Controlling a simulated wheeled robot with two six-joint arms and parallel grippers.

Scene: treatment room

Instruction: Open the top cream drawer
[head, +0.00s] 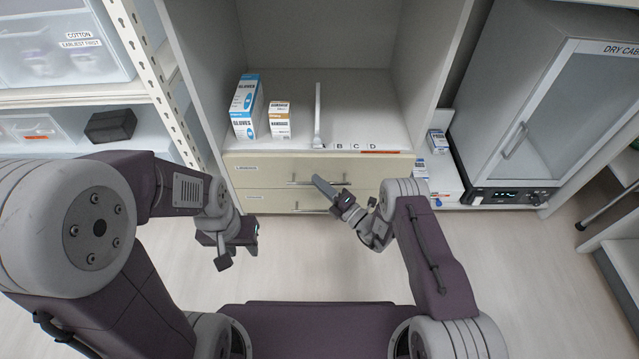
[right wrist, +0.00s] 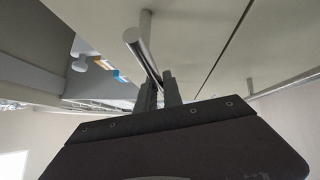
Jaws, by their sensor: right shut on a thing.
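The top cream drawer (head: 262,169) is the upper of two cream drawers under the open cabinet shelf. Its front looks flush with the cabinet. Its metal bar handle (head: 299,183) runs sideways across the front. My right gripper (head: 322,187) is at the right part of this handle, shut on it. In the right wrist view the handle (right wrist: 137,42) passes between the two fingers of my right gripper (right wrist: 160,92), and its near end sticks out past them. My left gripper (head: 238,252) hangs open and empty, low and left of the drawers.
The lower cream drawer (head: 265,201) has its own handle (head: 312,209) close below. Glove boxes (head: 246,106) and a smaller box (head: 280,119) stand on the shelf above. A dry cabinet (head: 545,110) stands at right. The floor before the drawers is clear apart from my arms.

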